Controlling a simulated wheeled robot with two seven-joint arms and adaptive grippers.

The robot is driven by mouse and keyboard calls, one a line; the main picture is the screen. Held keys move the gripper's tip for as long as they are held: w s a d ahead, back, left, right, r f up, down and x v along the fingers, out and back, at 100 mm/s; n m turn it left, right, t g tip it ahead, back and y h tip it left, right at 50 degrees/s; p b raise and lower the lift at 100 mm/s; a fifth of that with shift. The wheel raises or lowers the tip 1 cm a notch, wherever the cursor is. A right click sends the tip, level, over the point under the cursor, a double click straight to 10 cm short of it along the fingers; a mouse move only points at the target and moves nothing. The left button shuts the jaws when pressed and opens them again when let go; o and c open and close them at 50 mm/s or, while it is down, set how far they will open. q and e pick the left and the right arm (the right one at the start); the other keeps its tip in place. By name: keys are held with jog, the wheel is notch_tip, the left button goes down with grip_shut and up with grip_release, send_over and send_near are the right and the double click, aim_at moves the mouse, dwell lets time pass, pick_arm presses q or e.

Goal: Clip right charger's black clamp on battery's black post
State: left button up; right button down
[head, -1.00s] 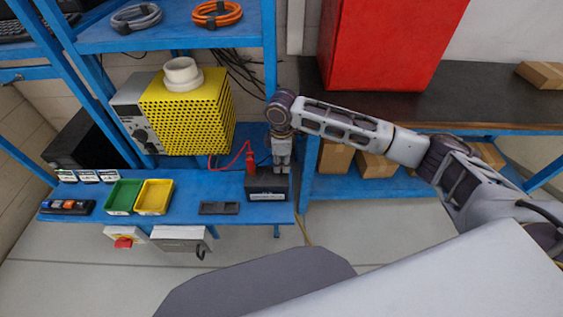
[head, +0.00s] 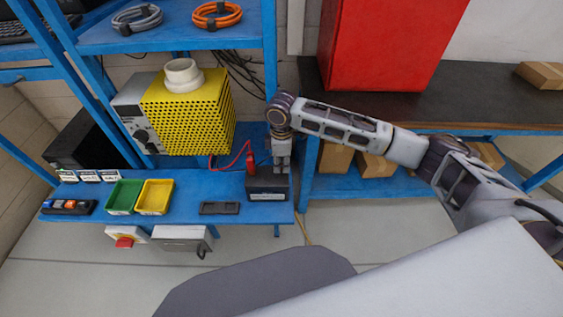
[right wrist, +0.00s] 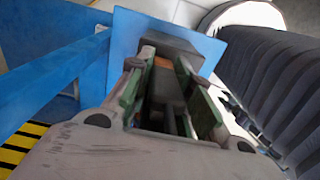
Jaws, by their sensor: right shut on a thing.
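The battery (head: 267,188), a dark box with a pale label, stands at the right end of the blue bench. A red clamp (head: 250,162) with a red cable is upright at its left rear. My right gripper (head: 282,168) points down just over the battery's right rear. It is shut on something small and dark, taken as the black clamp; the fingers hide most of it. In the right wrist view the fingers (right wrist: 166,85) flank this dark piece, with a dark block beyond. The black post is hidden, so contact cannot be told. My left gripper is out of view.
A yellow perforated box (head: 205,118) with a grey dial panel stands left of the battery. Green (head: 123,197) and yellow (head: 155,197) trays and a dark flat tray (head: 220,208) lie on the bench. A blue shelf post (head: 269,75) rises close behind my gripper.

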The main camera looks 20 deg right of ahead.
jog(key=shift+f+p, duration=0.4)
jog(key=shift+f, duration=0.2)
dwell(1.3)
jog(key=c, duration=1.2)
grip_release()
jog(key=shift+r, duration=0.15)
notch_tip(320, 180, up, 12)
jog(key=shift+f, duration=0.15)
